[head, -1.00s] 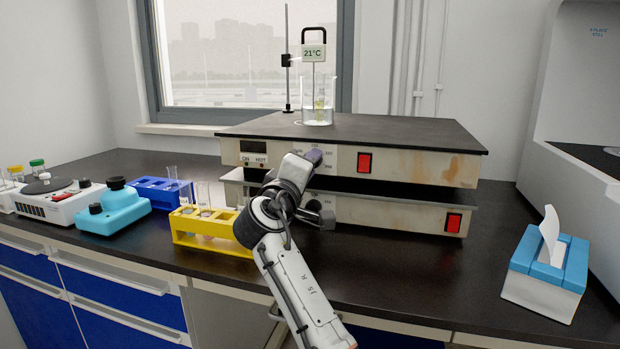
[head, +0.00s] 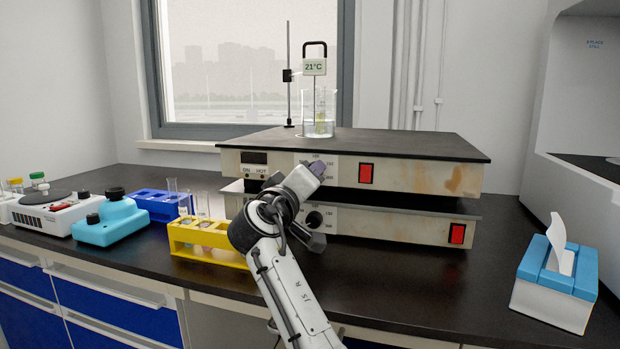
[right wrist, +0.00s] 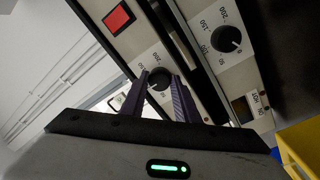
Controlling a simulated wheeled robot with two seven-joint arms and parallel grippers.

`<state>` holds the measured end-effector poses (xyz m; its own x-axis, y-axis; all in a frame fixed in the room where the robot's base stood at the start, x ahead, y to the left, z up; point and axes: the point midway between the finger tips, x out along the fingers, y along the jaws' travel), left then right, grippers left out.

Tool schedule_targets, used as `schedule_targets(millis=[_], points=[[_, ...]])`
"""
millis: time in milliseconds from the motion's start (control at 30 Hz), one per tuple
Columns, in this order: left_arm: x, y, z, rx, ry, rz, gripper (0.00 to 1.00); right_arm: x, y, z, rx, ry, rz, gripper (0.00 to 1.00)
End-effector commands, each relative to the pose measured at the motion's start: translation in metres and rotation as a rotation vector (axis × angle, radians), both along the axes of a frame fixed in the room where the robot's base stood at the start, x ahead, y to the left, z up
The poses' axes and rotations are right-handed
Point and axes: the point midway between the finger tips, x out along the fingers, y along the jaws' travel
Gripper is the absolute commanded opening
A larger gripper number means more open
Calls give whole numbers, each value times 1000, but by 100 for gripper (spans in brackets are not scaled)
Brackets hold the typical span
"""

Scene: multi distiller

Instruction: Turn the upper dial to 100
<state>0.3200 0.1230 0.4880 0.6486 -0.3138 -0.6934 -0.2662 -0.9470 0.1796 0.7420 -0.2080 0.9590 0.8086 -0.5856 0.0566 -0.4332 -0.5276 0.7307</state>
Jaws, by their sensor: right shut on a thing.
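Two stacked hotplates stand on the bench: the upper hotplate (head: 420,175) and the lower hotplate (head: 400,224). My right gripper (head: 318,168) is at the upper hotplate's front, covering most of the upper dial in the head view. In the right wrist view the black upper dial (right wrist: 158,80) sits between the purple fingers of my right gripper (right wrist: 158,92), which is shut on it. Its setting cannot be read clearly. The lower dial (head: 315,219) is uncovered and also shows in the right wrist view (right wrist: 226,40). My left gripper is out of view.
A beaker (head: 319,118) with a thermometer reading 21°C stands on the upper hotplate. A yellow test-tube rack (head: 208,240) is close left of my right arm. A blue rack (head: 160,204) is further left. A tissue box (head: 552,285) stands right. The front bench right of my arm is clear.

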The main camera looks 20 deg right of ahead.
Motion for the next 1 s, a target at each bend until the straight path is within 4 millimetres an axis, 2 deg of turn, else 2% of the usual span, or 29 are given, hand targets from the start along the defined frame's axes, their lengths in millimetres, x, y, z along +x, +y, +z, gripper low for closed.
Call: schedule_targets(millis=[167, 200, 267, 300, 567, 667, 1000], points=[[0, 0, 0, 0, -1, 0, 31, 0, 0, -1, 1, 3, -2, 6], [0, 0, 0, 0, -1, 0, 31, 0, 0, -1, 0, 2, -1, 35], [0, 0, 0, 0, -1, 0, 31, 0, 0, -1, 0, 2, -1, 45], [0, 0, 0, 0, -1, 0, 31, 0, 0, -1, 0, 2, -1, 47], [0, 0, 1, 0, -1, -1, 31, 0, 0, 1, -1, 1, 0, 47], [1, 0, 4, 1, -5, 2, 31, 0, 0, 8, 0, -2, 0, 47], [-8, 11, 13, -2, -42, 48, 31, -1, -1, 74, 0, -4, -2, 47]])
